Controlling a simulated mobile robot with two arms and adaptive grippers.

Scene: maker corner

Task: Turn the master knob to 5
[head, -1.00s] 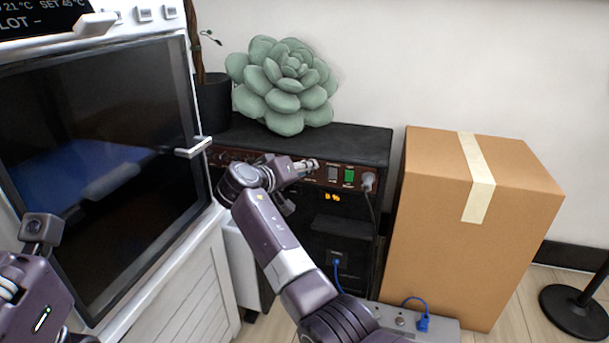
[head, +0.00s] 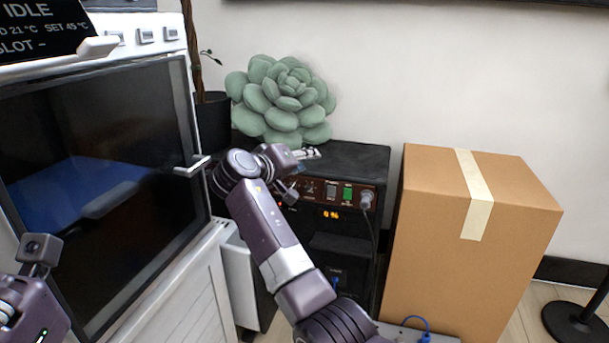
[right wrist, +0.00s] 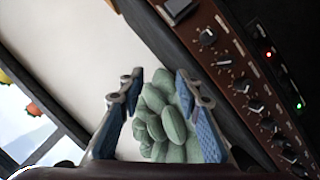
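The black amplifier (head: 362,160) stands against the wall with a brown control panel (head: 376,190) along its upper front. In the right wrist view the panel (right wrist: 215,20) runs diagonally with a row of dark knobs (right wrist: 240,85). Their labels are too small to read, so I cannot tell which knob is the master or its setting. My right gripper (head: 308,154) is at the height of the amplifier's top edge, hiding part of the panel. In the right wrist view its fingers (right wrist: 158,85) are apart and empty, beside the knob row. My left wrist shows at lower left; its fingers are out of view.
A green succulent-shaped cushion (head: 285,100) sits on the amplifier, behind my right fingers. A white oven (head: 150,60) with a dark door stands left. A cardboard box (head: 470,250) stands close on the right. A plug (head: 366,201) with a cable is at the panel's right end.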

